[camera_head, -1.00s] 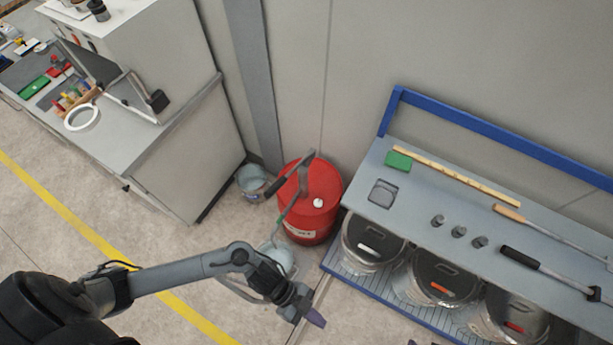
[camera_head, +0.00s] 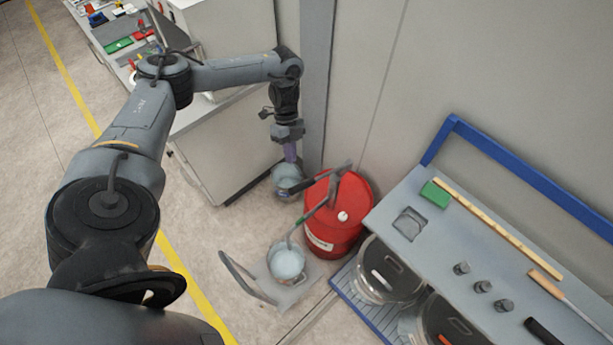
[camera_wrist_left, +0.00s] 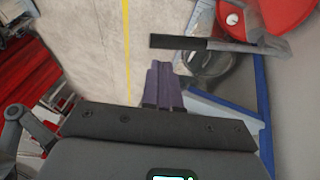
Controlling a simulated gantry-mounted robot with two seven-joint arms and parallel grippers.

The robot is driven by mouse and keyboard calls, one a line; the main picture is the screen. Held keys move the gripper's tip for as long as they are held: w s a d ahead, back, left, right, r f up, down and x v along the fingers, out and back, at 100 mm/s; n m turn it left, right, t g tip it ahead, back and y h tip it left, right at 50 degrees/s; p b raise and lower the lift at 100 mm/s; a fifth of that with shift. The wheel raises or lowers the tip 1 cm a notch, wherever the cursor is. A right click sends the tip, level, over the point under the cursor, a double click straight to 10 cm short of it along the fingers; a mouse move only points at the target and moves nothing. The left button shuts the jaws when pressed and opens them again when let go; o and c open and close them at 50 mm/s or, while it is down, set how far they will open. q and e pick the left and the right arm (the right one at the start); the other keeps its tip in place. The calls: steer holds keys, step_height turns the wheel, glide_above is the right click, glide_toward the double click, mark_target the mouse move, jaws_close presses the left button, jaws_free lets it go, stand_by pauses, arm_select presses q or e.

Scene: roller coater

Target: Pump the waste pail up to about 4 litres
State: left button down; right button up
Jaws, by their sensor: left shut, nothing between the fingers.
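The red drum (camera_head: 338,228) stands by the wall with a grey hand pump on its top. The pump's lever ends in a black grip (camera_head: 297,187), which points left over a pail. That grip also crosses the left wrist view (camera_wrist_left: 185,43). The pump's hose runs to a pail (camera_head: 287,260) in front of the drum. A second pail (camera_head: 284,178) stands against the wall, left of the drum. Which is the waste pail, and its level, I cannot tell. My left gripper (camera_head: 290,153) points down just above the lever's grip. Its purple fingers (camera_wrist_left: 162,85) are shut and empty.
The front pail stands on a low platform with an upright handle (camera_head: 240,280). A grey cabinet (camera_head: 225,150) is close left of my gripper. A blue-edged bench (camera_head: 450,240) with metal drums beneath stands right. The floor at left is open.

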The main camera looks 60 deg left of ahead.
arm_select(q)
steer(key=shift+t, duration=0.7)
steer(key=w+r, duration=0.1)
steer(key=w+a+r, duration=0.1)
steer(key=w+r, duration=0.1)
steer(key=r, duration=0.1)
steer(key=shift+w+a, duration=0.25)
steer(key=shift+w, duration=0.05)
steer(key=b, duration=0.3)
glide_toward(303, 184)
steer(key=w, duration=0.1)
steer(key=x, duration=0.1)
steer(key=p+x, duration=0.1)
steer(key=x, duration=0.2)
steer(key=shift+s+d+f, duration=0.25)
steer(key=shift+s, duration=0.05)
steer(key=shift+s+d+f+p, duration=0.1)
steer(key=shift+s+f+p, duration=0.05)
steer(key=shift+f+p, duration=0.15)
steer(key=shift+s+d+f+p, duration=0.1)
steer(key=shift+f+p, duration=0.05)
steer(key=shift+f, duration=0.3)
